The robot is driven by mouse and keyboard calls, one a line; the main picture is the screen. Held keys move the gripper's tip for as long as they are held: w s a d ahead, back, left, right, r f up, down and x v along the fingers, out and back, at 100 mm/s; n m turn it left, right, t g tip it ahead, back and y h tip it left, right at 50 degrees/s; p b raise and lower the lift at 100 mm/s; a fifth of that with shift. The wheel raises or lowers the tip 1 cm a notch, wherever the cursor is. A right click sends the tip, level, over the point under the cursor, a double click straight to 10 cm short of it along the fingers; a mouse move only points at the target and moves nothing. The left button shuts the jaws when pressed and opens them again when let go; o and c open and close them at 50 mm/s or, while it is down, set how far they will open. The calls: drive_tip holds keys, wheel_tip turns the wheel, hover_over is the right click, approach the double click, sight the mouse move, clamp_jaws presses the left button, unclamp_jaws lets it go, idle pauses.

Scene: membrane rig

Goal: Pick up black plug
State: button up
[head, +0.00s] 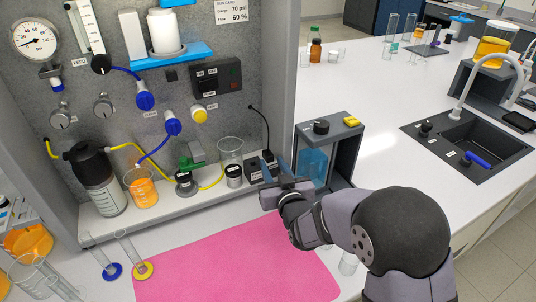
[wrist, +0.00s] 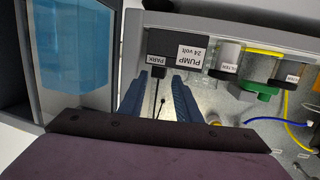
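The black plug (wrist: 159,72) sits at the block labelled PARK (wrist: 160,45) in the wrist view, with its thin black cord trailing from it. In the head view my gripper (head: 270,166) is at the right end of the rig's shelf.
The black PUMP 24 volt box (wrist: 191,50) is beside the PARK block. A blue-filled tank in a grey frame (head: 345,127) stands close on the right. Jars and an orange beaker (head: 142,192) line the shelf to the left. The pink mat (head: 225,262) in front is clear.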

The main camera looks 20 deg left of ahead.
sight(270, 158)
drive_tip(key=shift+p+x, duration=0.55)
drive_tip(key=shift+x, duration=1.2)
drive_tip(key=shift+d, duration=0.1)
drive_tip(key=shift+c, duration=0.7)
clamp_jaws()
drive_tip(key=shift+r, duration=0.1)
